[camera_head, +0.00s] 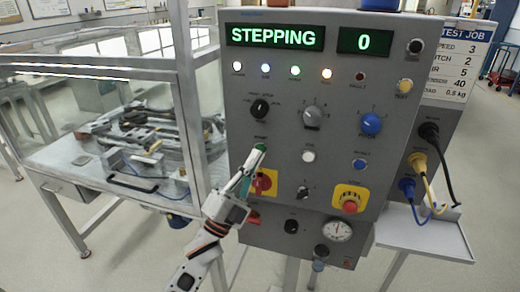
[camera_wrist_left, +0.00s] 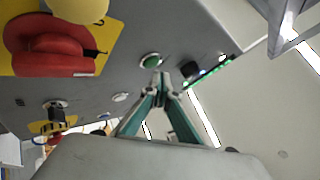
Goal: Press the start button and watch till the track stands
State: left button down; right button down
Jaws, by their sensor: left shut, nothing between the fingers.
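The grey control panel (camera_head: 235,100) faces me, its green displays reading "STEPPING" (camera_head: 275,37) and "0" (camera_head: 364,41). The green start button (camera_head: 261,147) is on its left side, just above the red and yellow switch. My left gripper (camera_head: 252,163) is shut and empty, its fingertips at the button's lower edge. The button also shows in the left wrist view (camera_wrist_left: 150,61), right beside the fingertips (camera_wrist_left: 160,77); I cannot tell whether they touch. The track (camera_head: 150,132) lies inside the clear-walled enclosure at the left. My right gripper is not in view.
Several lamps glow in a row, including a green one (camera_head: 295,71). A red stop button (camera_head: 350,204) on yellow is lower right. Plugged cables (camera_head: 425,165) hang at the panel's right side above a small shelf (camera_head: 425,238). A job card (camera_head: 460,55) stands behind.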

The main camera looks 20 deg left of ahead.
pick_arm(q)
jog(key=s+p, duration=0.1)
jog(key=s, duration=0.4)
jog(key=shift+a, duration=0.1)
dwell(0.3)
dwell(0.4)
notch_tip(320, 180, down, 12)
jog(key=s+a+f+n+g+y, duration=0.1)
jog(key=a+n+g+y, duration=0.15)
jog(key=n+y, duration=0.35)
jog(key=s+f+n+g+y, duration=0.1)
jog(key=s+f+n+g, duration=0.4)
jog(key=s+f, duration=0.4)
jog(key=s+f+n+g+y, duration=0.1)
jog(key=s+f+n+g, duration=0.4)
jog(key=f, duration=1.2)
jog(key=s, duration=0.4)
jog(key=shift+s+a, duration=0.3)
jog(key=shift+a, duration=0.05)
jog(key=shift+g, duration=0.25)
